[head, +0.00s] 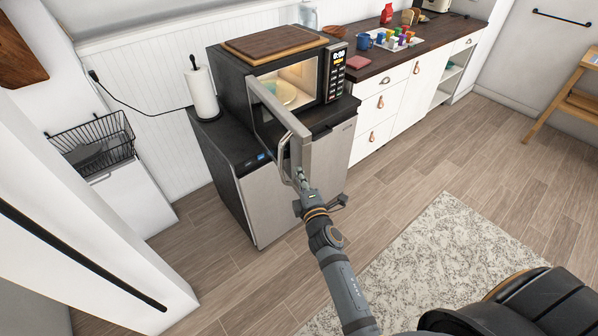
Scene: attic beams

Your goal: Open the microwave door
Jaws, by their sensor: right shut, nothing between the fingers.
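The microwave (234,86) stands on a dark-topped steel cabinet, with a wooden board on its roof. Its door (273,104) is swung well open toward me, hinged at the left. The lit inside shows a pale round plate (280,92). The door's metal handle (285,160) is on the door's outer face, near its free edge. My right gripper (301,178) is shut and empty, at the lower end of the door's free edge, close to the handle. I cannot tell whether it touches the door. My left gripper is not in view.
A paper towel roll (203,94) stands left of the microwave. A wooden-topped counter (400,60) with a blue mug (364,41) and colourful items runs to the right. A wire basket (92,143) is at the left.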

